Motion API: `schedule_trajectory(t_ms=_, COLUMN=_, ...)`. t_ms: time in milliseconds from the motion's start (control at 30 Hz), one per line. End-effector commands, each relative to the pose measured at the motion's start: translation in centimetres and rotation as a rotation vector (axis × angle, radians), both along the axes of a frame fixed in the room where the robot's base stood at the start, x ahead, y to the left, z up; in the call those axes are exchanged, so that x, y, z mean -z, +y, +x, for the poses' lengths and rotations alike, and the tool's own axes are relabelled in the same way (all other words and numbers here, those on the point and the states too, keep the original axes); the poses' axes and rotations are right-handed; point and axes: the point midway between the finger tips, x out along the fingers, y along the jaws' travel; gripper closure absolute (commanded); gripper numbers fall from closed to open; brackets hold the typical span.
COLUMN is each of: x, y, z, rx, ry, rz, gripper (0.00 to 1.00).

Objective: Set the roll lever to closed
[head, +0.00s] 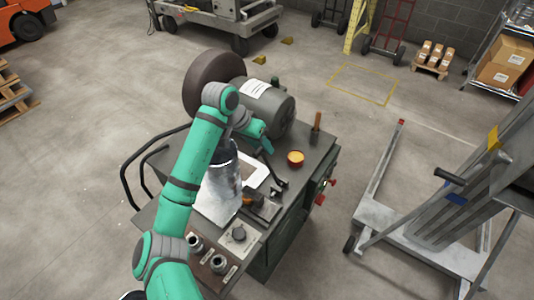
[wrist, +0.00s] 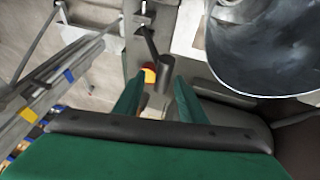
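A black lever (head: 267,169) rises from a bracket on the machine's table top, beside the sheet metal. In the wrist view the lever (wrist: 153,48) slants down to a thick dark grip near my fingertips. My gripper (wrist: 155,88) is open, with one green finger on each side of the grip's line. I cannot tell whether either finger touches it. In the head view my gripper (head: 264,150) is near the lever's upper end and partly hidden by my arm. A curved grey metal sheet (wrist: 265,45) fills the upper right of the wrist view.
An orange-topped round pot (head: 296,158) and an upright brown handle (head: 317,121) stand right of the lever. A grey drum (head: 270,108) is behind it. A grey lift frame (head: 420,240) stands right, across open floor.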

Motion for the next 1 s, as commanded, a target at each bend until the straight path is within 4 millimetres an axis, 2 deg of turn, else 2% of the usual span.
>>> schedule_trajectory(t_ms=100, x=2.0, y=-0.4, z=0.4, rx=-0.006, ry=0.001, rz=0.000, gripper=0.63)
schedule_trajectory(t_ms=300, x=4.6, y=-1.3, z=1.0, rx=-0.006, ry=0.000, rz=0.000, gripper=0.63)
schedule_trajectory(t_ms=500, x=5.7, y=-1.9, z=1.3, rx=-0.005, ry=-0.002, rz=0.000, gripper=0.63)
schedule_trajectory(t_ms=767, x=5.8, y=-2.2, z=1.3, rx=-0.001, ry=-0.002, rz=0.000, gripper=0.63)
schedule_trajectory(t_ms=800, x=5.8, y=-2.3, z=1.3, rx=-0.001, ry=-0.002, rz=0.000, gripper=0.65)
schedule_trajectory(t_ms=933, x=5.8, y=-2.3, z=1.3, rx=0.000, ry=-0.002, rz=0.000, gripper=0.96)
schedule_trajectory(t_ms=1000, x=5.7, y=-2.3, z=1.3, rx=0.000, ry=-0.002, rz=0.000, gripper=1.00)
